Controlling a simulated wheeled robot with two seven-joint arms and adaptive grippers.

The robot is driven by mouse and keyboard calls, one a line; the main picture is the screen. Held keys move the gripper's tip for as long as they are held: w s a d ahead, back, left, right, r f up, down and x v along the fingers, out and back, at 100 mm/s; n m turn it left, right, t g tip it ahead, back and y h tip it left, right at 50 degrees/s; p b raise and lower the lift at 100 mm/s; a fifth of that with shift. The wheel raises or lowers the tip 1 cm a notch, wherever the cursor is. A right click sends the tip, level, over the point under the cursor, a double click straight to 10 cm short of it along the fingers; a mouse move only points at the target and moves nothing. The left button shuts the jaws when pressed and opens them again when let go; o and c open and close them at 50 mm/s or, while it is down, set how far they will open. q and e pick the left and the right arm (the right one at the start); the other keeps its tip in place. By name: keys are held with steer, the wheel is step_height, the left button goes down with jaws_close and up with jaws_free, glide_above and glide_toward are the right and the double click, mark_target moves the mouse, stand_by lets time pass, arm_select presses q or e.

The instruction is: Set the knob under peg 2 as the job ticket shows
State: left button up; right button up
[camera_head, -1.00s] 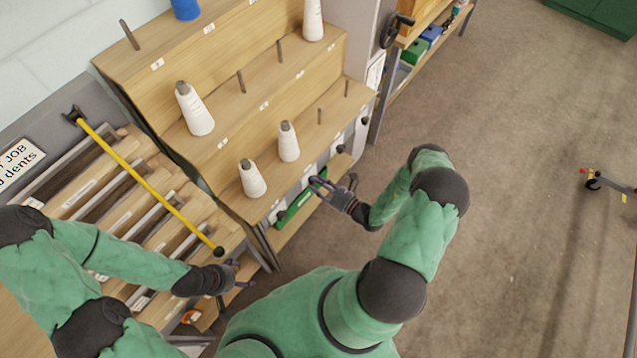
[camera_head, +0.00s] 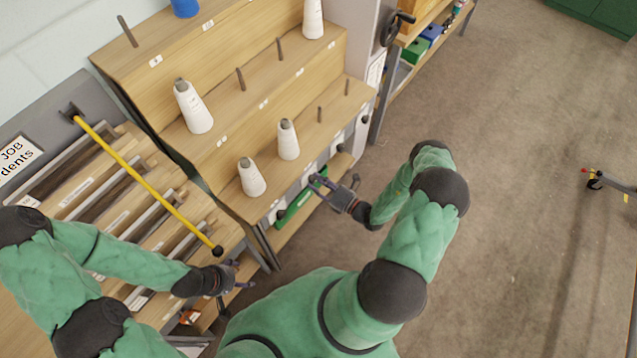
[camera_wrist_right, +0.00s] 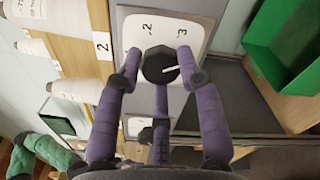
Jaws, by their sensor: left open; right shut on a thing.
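A black knob (camera_wrist_right: 160,65) with a white pointer line sits on a white dial plate (camera_wrist_right: 137,32) with the numbers 2 and 3 visible. The pointer faces right in the right wrist view. A tag marked 2 (camera_wrist_right: 102,46) is on the wooden edge beside the plate. My right gripper (camera_head: 318,180) is shut on the knob, one finger on each side; it also shows in the right wrist view (camera_wrist_right: 158,70). My left gripper (camera_head: 240,275) is open and empty, near the slatted rack.
The stepped wooden rack (camera_head: 215,150) carries white yarn cones (camera_head: 287,140) and bare pegs. A yellow rod (camera_head: 150,187) spans the slatted rack at left. Open floor (camera_head: 530,200) lies to the right.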

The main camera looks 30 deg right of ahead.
steer(key=m, duration=0.4)
steer(key=shift+w+d+m+b, duration=0.15)
steer(key=shift+d+m+b, duration=0.1)
steer(key=shift+m+b, duration=0.1)
steer(key=m, duration=0.4)
steer(key=shift+m+b, duration=0.25)
steer(key=shift+b, duration=0.05)
steer(key=m, duration=0.4)
steer(key=shift+f+m, duration=0.1)
steer(key=shift+m, duration=0.2)
steer(key=shift+m+b, duration=0.4)
steer(key=shift+m, duration=1.5)
steer(key=shift+f, duration=0.1)
steer(key=o, duration=1.1)
steer(key=shift+a, duration=0.1)
steer(key=shift+o, duration=0.2)
steer(key=shift+s, duration=0.2)
steer(key=v, duration=1.1)
steer(key=shift+s, duration=0.4)
